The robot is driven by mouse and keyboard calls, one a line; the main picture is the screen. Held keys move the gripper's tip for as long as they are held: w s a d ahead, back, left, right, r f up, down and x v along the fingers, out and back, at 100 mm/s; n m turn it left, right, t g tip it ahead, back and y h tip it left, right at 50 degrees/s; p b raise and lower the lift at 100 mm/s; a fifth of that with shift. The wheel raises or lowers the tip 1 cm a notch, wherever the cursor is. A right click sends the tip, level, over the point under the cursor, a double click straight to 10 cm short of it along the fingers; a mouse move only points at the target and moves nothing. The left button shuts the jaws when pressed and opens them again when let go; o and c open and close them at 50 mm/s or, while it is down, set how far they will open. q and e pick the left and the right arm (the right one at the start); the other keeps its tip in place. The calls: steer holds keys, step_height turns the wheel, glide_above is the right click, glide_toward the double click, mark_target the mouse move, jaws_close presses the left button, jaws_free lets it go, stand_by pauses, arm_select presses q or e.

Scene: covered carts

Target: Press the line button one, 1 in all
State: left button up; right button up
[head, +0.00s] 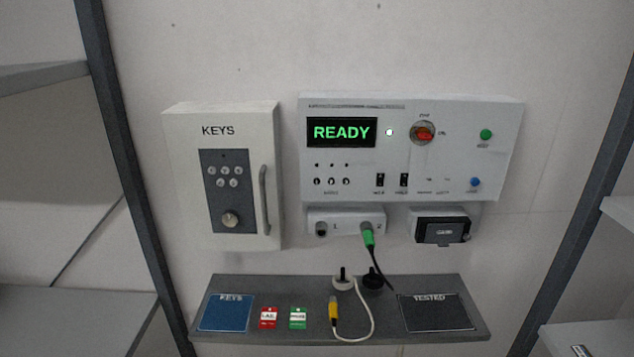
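A white control panel (450,119) is mounted on the wall, with a display (342,132) reading READY in green. On its right side are a green button (486,134) and, below it, a blue button (474,182). The small labels under both are too blurred to read surely, so I cannot tell which is the line button. A red rotary knob (424,133) sits left of the green button, and a small white lamp (389,132) is lit beside the display. Neither of my grippers is in view, and nothing covers the buttons.
A white KEYS cabinet (181,185) hangs at left, its door shut. A grey shelf (270,285) below holds a red tag (268,317), a green tag (298,317) and cables. A green plug (368,235) sits in a socket box. Dark posts stand at both sides.

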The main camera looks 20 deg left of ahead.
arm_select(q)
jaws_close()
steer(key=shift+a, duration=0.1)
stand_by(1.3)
